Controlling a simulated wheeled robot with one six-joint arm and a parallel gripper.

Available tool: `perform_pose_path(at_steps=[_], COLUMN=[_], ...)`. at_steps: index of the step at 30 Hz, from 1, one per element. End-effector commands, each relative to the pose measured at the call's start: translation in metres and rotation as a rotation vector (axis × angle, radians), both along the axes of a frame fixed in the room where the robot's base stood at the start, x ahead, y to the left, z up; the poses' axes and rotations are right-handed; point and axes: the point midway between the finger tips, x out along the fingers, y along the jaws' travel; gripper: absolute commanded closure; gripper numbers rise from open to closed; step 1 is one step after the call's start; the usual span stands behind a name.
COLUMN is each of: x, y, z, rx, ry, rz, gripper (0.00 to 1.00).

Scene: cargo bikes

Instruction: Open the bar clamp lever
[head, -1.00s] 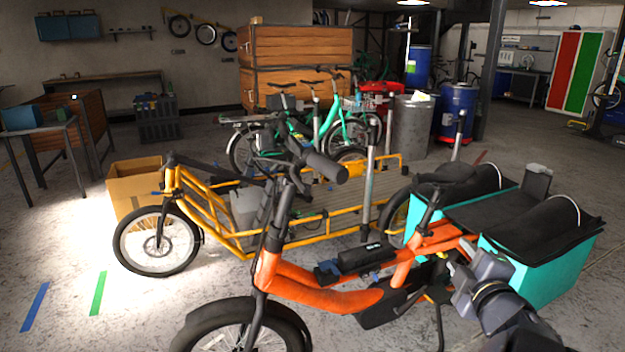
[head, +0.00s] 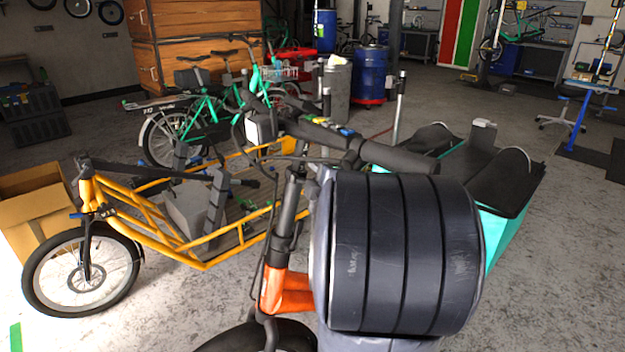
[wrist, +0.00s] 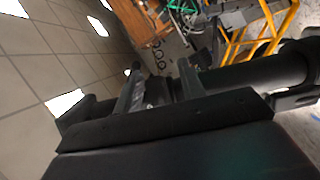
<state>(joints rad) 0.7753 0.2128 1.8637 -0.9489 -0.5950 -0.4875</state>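The orange cargo bike (head: 286,292) stands in front of me, with its dark steering column (head: 290,212) rising to a black handlebar grip (head: 398,156). I cannot single out the bar clamp lever; the area right of the column is partly hidden by my large dark arm link. My gripper (wrist: 160,74) shows in the wrist view with its two fingers apart. A black tube (wrist: 258,74) runs from beside the right finger toward the right edge. Something grey and dark shows between the fingers, but I cannot tell what it is or whether they touch it. My gripper is hidden in the head view.
A yellow cargo bike (head: 150,225) stands close behind on the left, beside a cardboard box (head: 35,205). Green bikes (head: 205,108) and wooden crates (head: 195,45) are farther back. Turquoise side boxes (head: 492,235) are at the right. Bare floor lies at the far right.

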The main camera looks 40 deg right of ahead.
Motion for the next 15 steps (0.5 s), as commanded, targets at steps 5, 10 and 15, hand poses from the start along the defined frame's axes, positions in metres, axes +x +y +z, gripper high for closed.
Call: perform_pose_path(at_steps=[5, 10, 15], x=[-0.0003, -0.0004, -0.0005], y=[0.0001, 0.0001, 0.0001], z=[0.0001, 0.0001, 0.0002], rx=[0.0, 0.0, 0.0], ry=[0.0, 0.0, 0.0], rz=[0.0, 0.0, 0.0], gripper=[0.64, 0.78, 0.92])
